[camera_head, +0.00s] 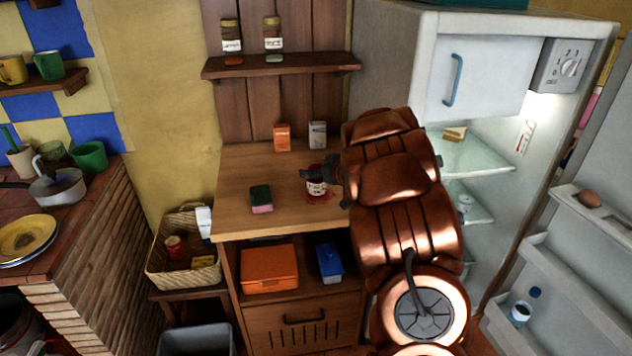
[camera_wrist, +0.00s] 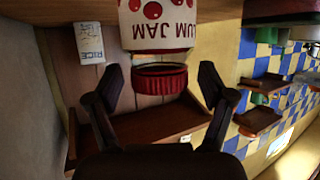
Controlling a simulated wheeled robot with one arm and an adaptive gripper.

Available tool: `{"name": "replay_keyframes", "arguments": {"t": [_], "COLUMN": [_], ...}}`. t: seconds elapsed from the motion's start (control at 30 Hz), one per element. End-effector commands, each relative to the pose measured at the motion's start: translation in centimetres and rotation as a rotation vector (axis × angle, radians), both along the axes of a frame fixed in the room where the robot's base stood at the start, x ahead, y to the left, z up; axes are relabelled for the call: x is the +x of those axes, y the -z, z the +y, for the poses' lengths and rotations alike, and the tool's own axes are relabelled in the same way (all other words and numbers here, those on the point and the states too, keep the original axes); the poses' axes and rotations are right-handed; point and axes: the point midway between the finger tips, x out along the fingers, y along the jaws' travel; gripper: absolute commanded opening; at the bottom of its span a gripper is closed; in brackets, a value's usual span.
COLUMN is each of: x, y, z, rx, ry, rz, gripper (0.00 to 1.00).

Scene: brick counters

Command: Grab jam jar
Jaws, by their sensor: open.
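The jam jar (camera_head: 317,188) stands on the wooden counter with a red patch around its base. In the wrist view the jar (camera_wrist: 158,32) appears upside down, with a "PLUM JAM" label and a dark red lid (camera_wrist: 160,78). My gripper (camera_head: 321,175) is at the jar's upper part and partly hides it. In the wrist view my open gripper (camera_wrist: 160,78) has one finger on each side of the lid, with gaps visible on both sides. I cannot tell how deep the jar sits between the fingers.
A green-and-pink sponge (camera_head: 261,199) lies left of the jar. An orange box (camera_head: 282,137) and a white box (camera_head: 317,135) stand behind it. A wall shelf (camera_head: 282,66) holds two jars above. My arm passes beside the open fridge (camera_head: 478,152). The counter's front left is clear.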

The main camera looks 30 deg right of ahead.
Motion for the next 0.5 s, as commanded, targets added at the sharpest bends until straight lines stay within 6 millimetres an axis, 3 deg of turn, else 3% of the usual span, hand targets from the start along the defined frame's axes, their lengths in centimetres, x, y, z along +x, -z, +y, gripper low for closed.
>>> {"name": "replay_keyframes", "arguments": {"t": [0.07, 0.5], "x": [-0.01, -0.03], "y": [0.01, 0.02], "z": [-0.01, -0.01], "rx": [0.0, 0.0], "ry": [0.0, 0.0], "rz": [0.0, 0.0], "gripper": [0.75, 0.29]}}
